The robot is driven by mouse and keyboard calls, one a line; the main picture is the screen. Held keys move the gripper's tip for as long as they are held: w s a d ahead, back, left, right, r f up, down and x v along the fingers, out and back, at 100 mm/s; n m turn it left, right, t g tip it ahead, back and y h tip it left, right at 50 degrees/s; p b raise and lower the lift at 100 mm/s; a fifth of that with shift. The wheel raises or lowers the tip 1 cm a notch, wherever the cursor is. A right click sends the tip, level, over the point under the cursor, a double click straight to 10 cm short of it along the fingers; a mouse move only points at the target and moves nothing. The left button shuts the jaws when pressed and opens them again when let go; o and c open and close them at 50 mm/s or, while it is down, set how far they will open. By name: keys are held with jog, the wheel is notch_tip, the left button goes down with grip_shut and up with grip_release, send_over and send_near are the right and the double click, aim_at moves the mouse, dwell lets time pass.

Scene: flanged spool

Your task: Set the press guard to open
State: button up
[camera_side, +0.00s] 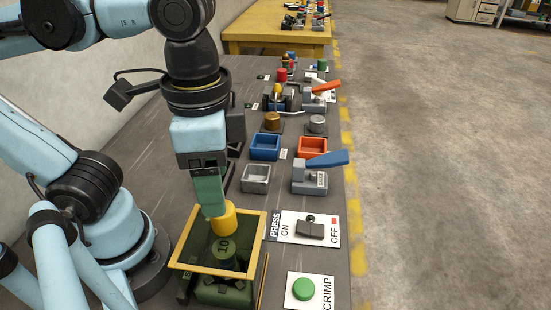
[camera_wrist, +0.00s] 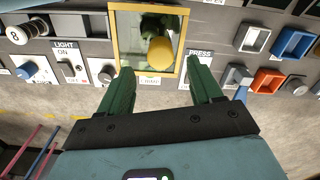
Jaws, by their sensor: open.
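The press guard is a yellow-framed panel (camera_side: 255,245) lying roughly flat over a dark green press (camera_side: 222,290); its frame also shows in the wrist view (camera_wrist: 114,40). A yellow knob (camera_side: 224,220) stands at the guard, near its far edge in the side view; it also shows in the wrist view (camera_wrist: 160,54). A green part marked 10 (camera_side: 224,252) shows inside the frame. My gripper (camera_side: 216,207) is open, its green fingers pointing down at the knob. In the wrist view the knob lies between the open fingertips (camera_wrist: 162,64), touching neither in the picture.
Right of the guard are the PRESS ON/OFF switch plate (camera_side: 290,231) and the green CRIMP button (camera_side: 303,289). A LIGHT switch (camera_wrist: 68,70) shows at left.

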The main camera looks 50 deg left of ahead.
aim_at(224, 253)
notch_tip(224, 253, down, 6)
jog(key=shift+f, duration=0.25)
jog(key=shift+c, duration=0.5)
grip_shut()
